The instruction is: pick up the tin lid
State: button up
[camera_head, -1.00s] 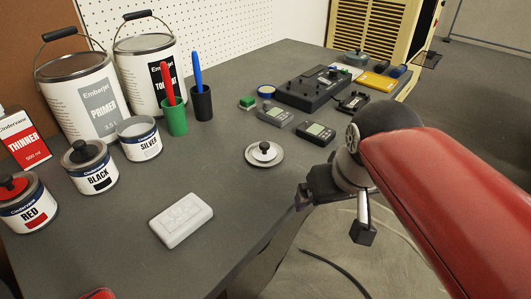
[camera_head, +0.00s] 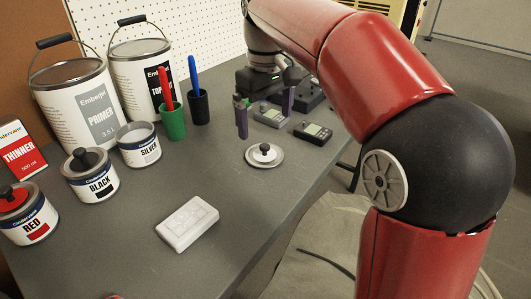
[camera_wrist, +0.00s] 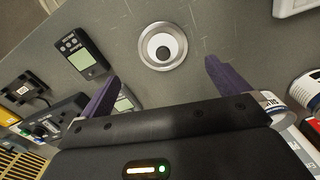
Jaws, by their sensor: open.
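The tin lid (camera_head: 264,156) is a round, pale metal disc with a black knob. It lies flat on the grey table, and in the wrist view (camera_wrist: 146,57) it is seen from above. The silver tin (camera_head: 140,146) stands without a lid, while the black and red tins have knobbed lids on. My gripper (camera_head: 265,107) is open with two purple fingers apart and nothing between them. It hangs above the table, behind the lid in the head view. In the wrist view my gripper (camera_wrist: 160,80) has its fingertips on either side of the lid's lower edge, apart from it.
A green cup (camera_head: 172,122) and a black cup (camera_head: 198,107) hold pens left of my gripper. A meter (camera_head: 312,132) lies right of the lid. A white block (camera_head: 187,223) lies nearer. The table is clear around the lid.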

aim_at(264, 145)
jog(key=f, duration=0.5)
jog(key=f+b, duration=0.1)
jog(key=f, duration=0.1)
jog(key=shift+s+a+f, duration=0.15)
jog(key=shift+a+f, duration=0.1)
jog(key=shift+f, duration=0.1)
jog(key=c, duration=1)
jog(key=shift+o, duration=0.2)
jog(key=shift+r, duration=0.1)
notch_tip(264, 145, up, 20)
jog(key=p, duration=0.2)
